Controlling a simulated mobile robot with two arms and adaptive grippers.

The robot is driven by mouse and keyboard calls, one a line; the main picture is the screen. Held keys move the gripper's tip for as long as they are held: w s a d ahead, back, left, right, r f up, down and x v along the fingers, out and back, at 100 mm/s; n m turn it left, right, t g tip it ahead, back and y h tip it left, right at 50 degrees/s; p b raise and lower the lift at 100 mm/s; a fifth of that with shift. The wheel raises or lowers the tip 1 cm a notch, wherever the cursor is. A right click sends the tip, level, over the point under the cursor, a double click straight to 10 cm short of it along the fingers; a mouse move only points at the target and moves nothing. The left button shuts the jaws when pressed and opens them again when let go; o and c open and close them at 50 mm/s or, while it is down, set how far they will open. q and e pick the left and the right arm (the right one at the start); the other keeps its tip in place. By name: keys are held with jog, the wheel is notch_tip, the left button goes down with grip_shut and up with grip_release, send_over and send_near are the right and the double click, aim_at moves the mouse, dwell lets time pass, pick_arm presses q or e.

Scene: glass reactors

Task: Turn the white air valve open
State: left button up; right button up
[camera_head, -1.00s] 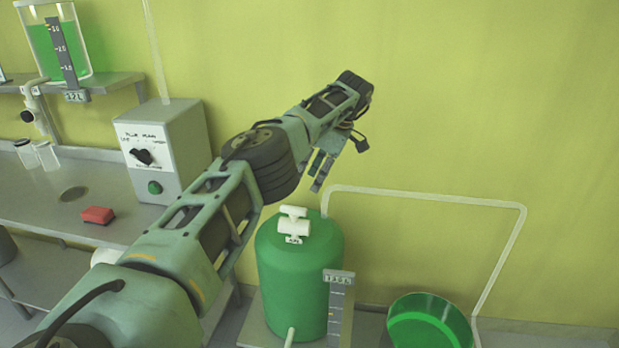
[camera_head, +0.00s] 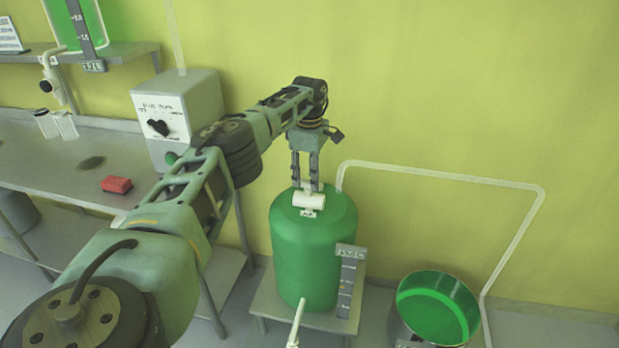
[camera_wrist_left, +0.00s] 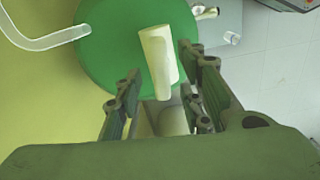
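The white air valve (camera_head: 309,200) sits on top of the green tank (camera_head: 312,250). It also shows in the left wrist view (camera_wrist_left: 158,62) as a white bar over the round green tank top. My left gripper (camera_head: 305,187) points straight down right at the valve. In the left wrist view its two fingers are spread, one on each side of the valve's near part, with visible gaps. Whether a finger touches the valve I cannot tell. Part of the valve behind the fingers is hidden in the head view. My right gripper is not in view.
A grey control box (camera_head: 178,112) with a black knob stands on the metal bench (camera_head: 60,165) at left, near a red block (camera_head: 116,184). A tilted green bowl (camera_head: 438,305) is right of the tank. A pale pipe (camera_head: 440,174) runs along the wall.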

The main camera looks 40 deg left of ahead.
pick_arm(q)
jog(key=shift+f, duration=0.8)
grip_shut()
